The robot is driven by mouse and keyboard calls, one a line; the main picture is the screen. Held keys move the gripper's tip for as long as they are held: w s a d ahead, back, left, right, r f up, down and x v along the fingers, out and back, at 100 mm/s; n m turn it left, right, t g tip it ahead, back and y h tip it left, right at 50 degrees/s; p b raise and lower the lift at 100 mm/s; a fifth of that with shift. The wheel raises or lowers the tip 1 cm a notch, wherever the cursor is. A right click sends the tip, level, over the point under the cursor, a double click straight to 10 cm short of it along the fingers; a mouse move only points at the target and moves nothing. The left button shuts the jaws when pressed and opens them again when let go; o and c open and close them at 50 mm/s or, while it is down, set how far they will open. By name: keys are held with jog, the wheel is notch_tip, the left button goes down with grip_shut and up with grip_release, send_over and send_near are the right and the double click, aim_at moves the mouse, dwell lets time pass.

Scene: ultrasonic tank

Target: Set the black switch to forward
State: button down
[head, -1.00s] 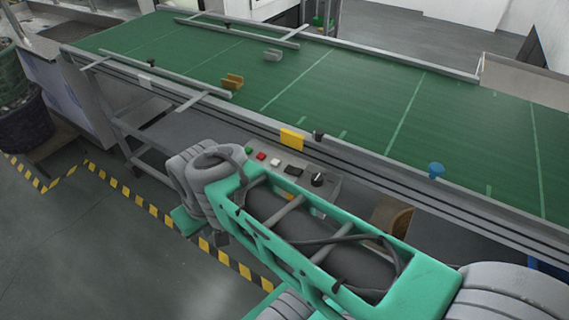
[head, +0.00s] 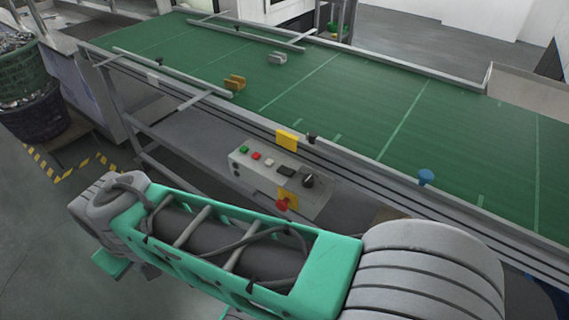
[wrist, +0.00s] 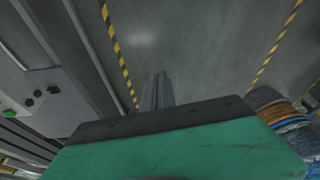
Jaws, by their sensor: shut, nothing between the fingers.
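The black switch (head: 307,181) is a round knob at the right end of the top of a grey control box (head: 319,197). The box is mounted at the near side of the conveyor. Which way the knob points is too small to read. My gripper (wrist: 158,92) shows in the wrist view, its narrow grey fingers together and empty over the floor. In the head view my arm crosses the foreground, with its far end left of and below the box, apart from the switch. The fingers cannot be made out there.
The box also bears a green button (head: 244,150), a red button (head: 256,156), a white button (head: 269,162) and a red mushroom button (head: 282,204). Open floor lies left.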

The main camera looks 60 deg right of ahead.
jog(key=w+d+r+m+h+p, duration=0.1)
jog(key=d+r+m, duration=0.15)
jog(key=d, duration=0.25)
jog(key=w+d+r+m+p, duration=0.1)
jog(key=d+r+m+p, duration=0.15)
jog(key=d, duration=0.25)
notch_tip(320, 180, up, 4)
jog(key=m+g+h+p, duration=0.2)
jog(key=m+g+p, duration=0.25)
jog(key=m, duration=1.05)
send_over(290, 170)
jog(key=w+a, duration=0.2)
jog(key=a, duration=0.2)
jog(key=shift+s+d+r, duration=0.1)
jog(key=shift+s+d, duration=0.05)
jog(key=shift+d, duration=0.05)
jog(key=p+x, duration=0.1)
jog(key=x, duration=0.3)
jog(key=p+x, duration=0.1)
jog(key=x, duration=0.4)
jog(key=p+x, duration=0.1)
jog(key=x, duration=0.3)
jog(key=shift+a+f, duration=0.25)
jog(key=shift+a, duration=0.15)
jog(key=shift+f, duration=0.3)
